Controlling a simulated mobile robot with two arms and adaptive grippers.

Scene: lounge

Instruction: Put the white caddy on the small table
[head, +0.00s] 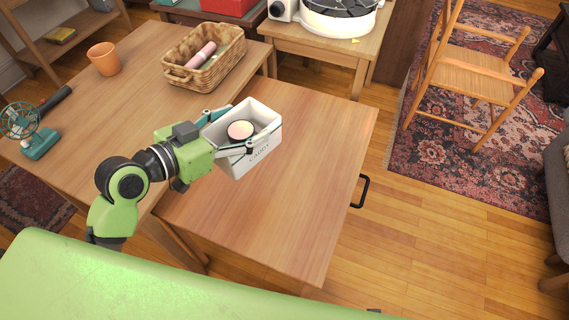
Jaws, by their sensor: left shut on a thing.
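My left gripper (238,128) reaches in from the left and is shut on the caddy. The caddy appears over the far left part of a small wooden table (290,200) with a black handle at its right side. I cannot tell whether its base touches the tabletop. My right gripper is not in view.
A larger wooden table at left bears a wicker basket (179,75), an orange cup (104,59) and a teal fan (38,143). Behind stands another table with a white round appliance (340,22). A wooden chair (470,75) is at right. The small table's front and right are clear.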

